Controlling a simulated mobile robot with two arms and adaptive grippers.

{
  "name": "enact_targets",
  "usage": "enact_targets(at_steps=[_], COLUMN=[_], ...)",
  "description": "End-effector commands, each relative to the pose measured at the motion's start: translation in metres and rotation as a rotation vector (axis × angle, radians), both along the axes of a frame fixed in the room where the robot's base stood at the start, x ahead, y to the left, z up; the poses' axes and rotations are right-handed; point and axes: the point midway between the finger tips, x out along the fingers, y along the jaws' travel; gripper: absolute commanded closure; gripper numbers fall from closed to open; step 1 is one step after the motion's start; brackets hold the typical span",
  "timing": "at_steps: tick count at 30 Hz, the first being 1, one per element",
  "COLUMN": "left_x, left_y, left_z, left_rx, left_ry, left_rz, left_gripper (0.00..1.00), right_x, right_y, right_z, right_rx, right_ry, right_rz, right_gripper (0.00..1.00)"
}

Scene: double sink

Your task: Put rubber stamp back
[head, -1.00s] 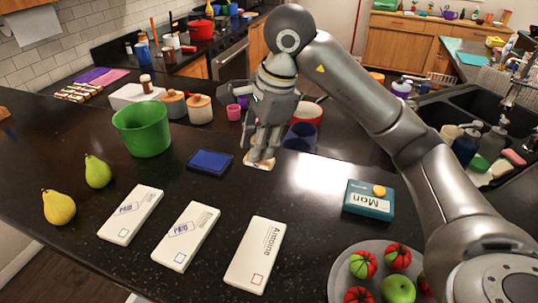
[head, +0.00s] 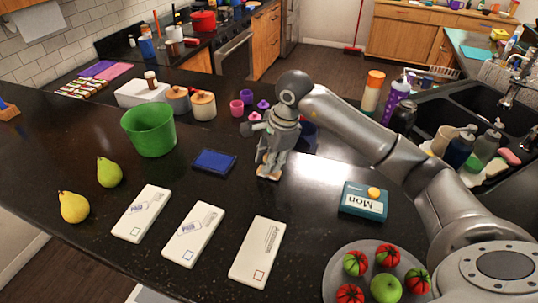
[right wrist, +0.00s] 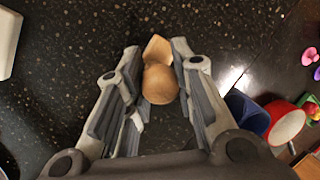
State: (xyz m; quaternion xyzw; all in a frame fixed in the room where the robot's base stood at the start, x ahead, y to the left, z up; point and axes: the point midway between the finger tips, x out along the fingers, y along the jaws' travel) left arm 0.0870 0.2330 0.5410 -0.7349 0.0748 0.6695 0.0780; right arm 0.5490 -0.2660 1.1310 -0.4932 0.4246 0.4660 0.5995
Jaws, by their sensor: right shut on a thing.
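The rubber stamp (head: 268,173) has a round wooden handle, which shows in the right wrist view (right wrist: 160,84). My right gripper (head: 270,160) is shut on this handle. The stamp's base is low over the dark counter, to the right of the blue ink pad (head: 214,162); I cannot tell whether it touches the counter. Three white envelopes lie in a row in front: left (head: 141,214), middle (head: 193,234) and right (head: 258,251). The left and middle ones bear blue-grey stamp marks. My left gripper is not in view.
A green bucket (head: 149,131) and two pears (head: 74,207) stand at left. A teal box (head: 364,200) and a plate of fruit (head: 336,268) are at right. A red mug (right wrist: 287,122) and a blue one (right wrist: 248,115) stand close to my right gripper.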

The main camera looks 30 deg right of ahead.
Motion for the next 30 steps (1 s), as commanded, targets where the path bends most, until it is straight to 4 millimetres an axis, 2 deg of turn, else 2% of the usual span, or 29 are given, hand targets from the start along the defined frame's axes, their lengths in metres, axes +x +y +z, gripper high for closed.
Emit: enact_targets(at_steps=[10,11,15,28,30], left_x=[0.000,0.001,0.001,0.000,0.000], left_y=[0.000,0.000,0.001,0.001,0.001], left_z=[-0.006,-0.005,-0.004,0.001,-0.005], left_rx=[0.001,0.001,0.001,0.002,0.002], left_ry=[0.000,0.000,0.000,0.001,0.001], left_rz=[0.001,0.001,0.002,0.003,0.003], left_gripper=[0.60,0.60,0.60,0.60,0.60], right_x=[0.000,0.000,0.000,0.000,0.000], right_y=[0.000,0.000,0.000,0.000,-0.001], right_z=[-0.005,-0.004,-0.003,0.002,0.007], right_rx=[0.000,0.001,0.000,0.001,0.001], right_ry=[-0.001,-0.001,-0.001,0.000,-0.006], right_rz=[0.000,0.000,0.000,0.000,-0.001], right_gripper=[0.92,0.74,0.56,0.55,0.55])
